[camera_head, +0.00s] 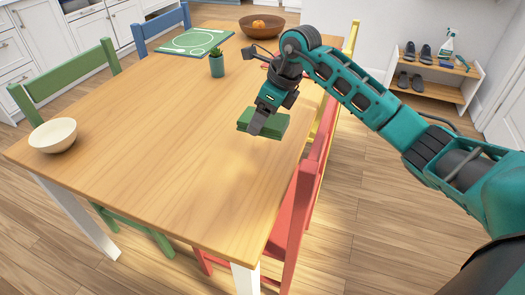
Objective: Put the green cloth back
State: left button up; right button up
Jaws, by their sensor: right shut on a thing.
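The green cloth (270,126) is a small folded block of dark green near the right edge of the wooden table (170,150). My right gripper (257,128) is directly over it, pointing down, with its fingers shut on the cloth. Whether the cloth touches the table or hangs just above it, I cannot tell. The gripper hides part of the cloth's top. My left gripper is not in view.
A cream bowl (53,135) stands at the table's left corner. A small potted plant (217,63), a green board (195,41) and a brown bowl (262,26) stand farther back. Chairs surround the table. A shoe rack (433,80) holds shoes and a spray bottle (447,44).

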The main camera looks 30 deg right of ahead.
send_over(257, 158)
jog(key=s+d, duration=0.1)
notch_tip(257, 158, down, 6)
jog(key=shift+r, duration=0.15)
jog(key=shift+f+b, duration=0.3)
jog(key=shift+f, duration=0.2)
notch_tip(257, 158, down, 3)
jog(key=shift+f, duration=0.55)
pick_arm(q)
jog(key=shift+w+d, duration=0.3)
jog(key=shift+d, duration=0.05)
pick_arm(e)
jog(key=shift+f+b, duration=0.15)
jog(key=shift+b, duration=0.25)
jog(key=o, duration=0.9)
jog(key=shift+o, duration=0.2)
